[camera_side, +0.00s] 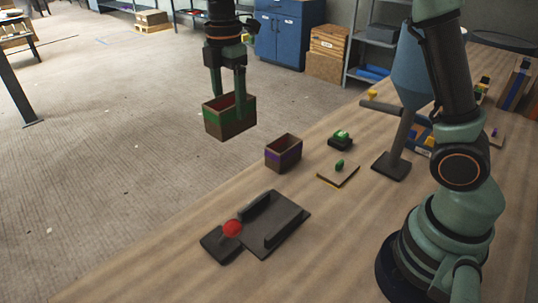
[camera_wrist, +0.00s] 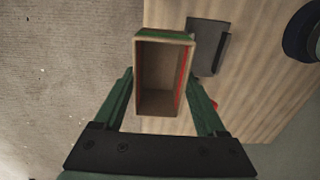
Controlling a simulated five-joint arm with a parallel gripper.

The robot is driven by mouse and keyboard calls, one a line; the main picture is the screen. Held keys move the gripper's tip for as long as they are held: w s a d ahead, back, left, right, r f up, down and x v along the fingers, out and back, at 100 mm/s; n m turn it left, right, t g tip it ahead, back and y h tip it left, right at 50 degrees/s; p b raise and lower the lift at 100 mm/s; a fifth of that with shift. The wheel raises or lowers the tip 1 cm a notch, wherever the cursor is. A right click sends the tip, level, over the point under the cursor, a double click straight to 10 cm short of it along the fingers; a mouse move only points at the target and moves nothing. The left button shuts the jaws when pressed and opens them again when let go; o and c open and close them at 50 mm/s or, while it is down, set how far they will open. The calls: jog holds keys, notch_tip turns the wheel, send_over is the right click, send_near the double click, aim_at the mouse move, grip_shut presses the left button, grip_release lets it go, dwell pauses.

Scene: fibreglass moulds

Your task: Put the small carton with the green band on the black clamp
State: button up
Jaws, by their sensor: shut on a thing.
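The small open-topped brown carton with the green band (camera_side: 222,122) is held in the air in the side view, roughly upright. In the wrist view the carton (camera_wrist: 160,78) shows its empty inside, with a red strip along its right wall. My gripper (camera_side: 229,92) is shut on it, a finger on each side. The black clamp (camera_side: 284,222), a dark plate with raised bars and a red ball at its left end, lies on the bench, lower and nearer the camera than the carton. Part of it shows beyond the carton in the wrist view (camera_wrist: 205,47).
A carton with a purple band (camera_side: 284,154) stands on the wooden bench (camera_side: 150,270) between the held carton and the clamp in the picture. A dark block with a green top (camera_side: 340,140), a small board with a green piece (camera_side: 338,174) and a blue funnel-shaped thing (camera_side: 409,70) stand farther right.

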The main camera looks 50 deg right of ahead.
jog(key=shift+s+r+m, duration=0.2)
jog(key=shift+r+m, duration=0.25)
jog(key=shift+m, duration=0.05)
jog(key=shift+s+a+r+m, duration=0.1)
jog(key=shift+s+m, duration=0.1)
jog(key=shift+m, duration=0.4)
jog(key=s+m, duration=0.2)
jog(key=m, duration=3.2)
send_over(271, 222)
notch_tip(271, 222, down, 20)
jog(key=shift+w+r, duration=0.1)
jog(key=shift+r, duration=0.15)
jog(key=shift+f, duration=0.15)
